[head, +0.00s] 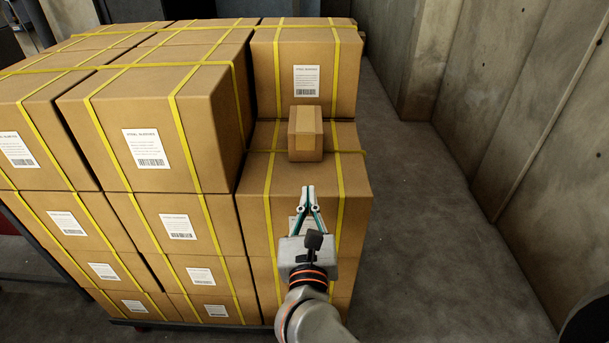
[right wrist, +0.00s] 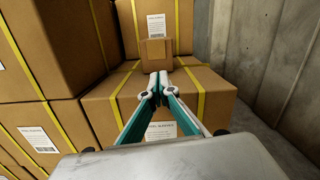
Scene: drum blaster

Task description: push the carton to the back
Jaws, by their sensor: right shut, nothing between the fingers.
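The small brown carton (head: 305,133) sits upright on top of a lower strapped box (head: 258,190) in the right column of the stack. A gap shows between it and the taller box (head: 270,70) behind it, or it stands close to it; I cannot tell exactly. My right gripper (head: 308,190) is shut and empty, in front of the carton and apart from it, pointing toward it. In the right wrist view the carton (right wrist: 156,51) stands just beyond the shut fingertips (right wrist: 158,76). My left gripper is not in view.
Large boxes with yellow straps (head: 150,110) rise higher on the left of the carton. They stand on a dark pallet or cart. Bare concrete floor (head: 420,220) lies to the right, bounded by a concrete wall (head: 540,110).

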